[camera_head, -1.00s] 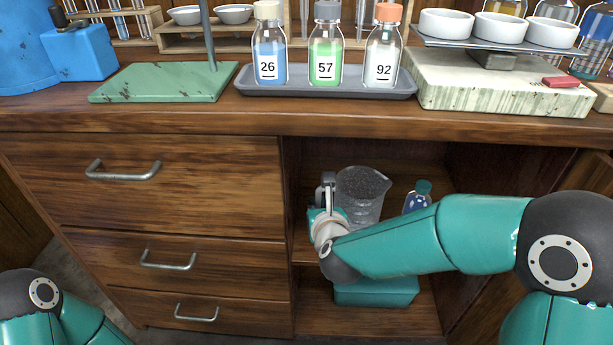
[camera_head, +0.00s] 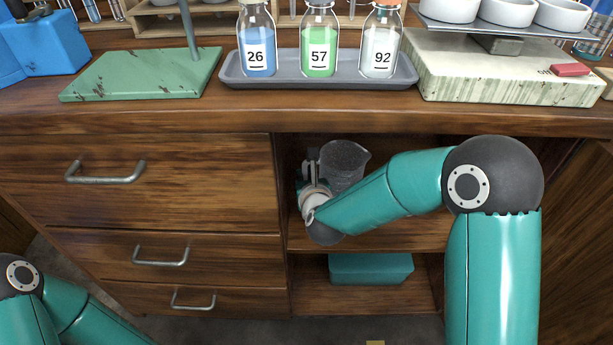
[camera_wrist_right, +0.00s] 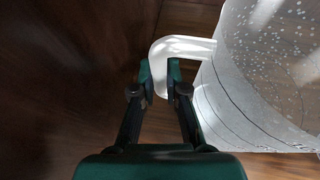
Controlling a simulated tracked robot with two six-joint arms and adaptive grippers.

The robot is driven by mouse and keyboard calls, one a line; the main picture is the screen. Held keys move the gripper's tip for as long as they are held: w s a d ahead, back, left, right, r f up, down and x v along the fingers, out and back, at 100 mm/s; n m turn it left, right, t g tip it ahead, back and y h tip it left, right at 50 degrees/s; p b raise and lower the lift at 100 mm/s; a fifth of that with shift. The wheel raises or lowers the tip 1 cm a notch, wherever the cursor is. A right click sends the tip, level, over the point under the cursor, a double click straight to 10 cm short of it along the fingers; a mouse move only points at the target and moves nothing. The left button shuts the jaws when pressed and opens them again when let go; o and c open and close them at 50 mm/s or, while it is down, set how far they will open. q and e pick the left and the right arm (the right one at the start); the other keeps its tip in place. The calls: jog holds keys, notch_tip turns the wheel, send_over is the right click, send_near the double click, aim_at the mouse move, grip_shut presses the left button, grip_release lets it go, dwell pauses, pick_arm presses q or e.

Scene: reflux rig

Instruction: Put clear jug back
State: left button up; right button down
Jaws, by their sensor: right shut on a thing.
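The clear jug (camera_head: 344,163) is upright inside the open cupboard, in its upper compartment near the left wall. My right gripper (camera_head: 314,175) is at the jug's left side. In the right wrist view, the gripper (camera_wrist_right: 160,76) is shut on the jug's white handle (camera_wrist_right: 188,48), and the clear speckled body (camera_wrist_right: 262,75) is to the right. Whether the jug's base touches the shelf cannot be told. My left arm shows at the lower left, but its gripper is out of view.
The cupboard shelf (camera_head: 420,236) has a teal box (camera_head: 371,268) in the compartment below it. Closed drawers (camera_head: 160,185) are on the left. On the worktop stand a grey tray (camera_head: 235,72) with three labelled bottles and a marbled hotplate (camera_head: 500,75).

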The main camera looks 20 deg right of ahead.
jog(key=c, duration=1.2)
grip_release()
jog(key=shift+s+r, duration=0.15)
jog(key=shift+s, duration=0.05)
jog(key=d+p+v, duration=0.1)
jog(key=v, duration=1)
jog(key=shift+s+a+p, duration=0.35)
jog(key=shift+a, duration=0.15)
jog(key=shift+r, duration=0.1)
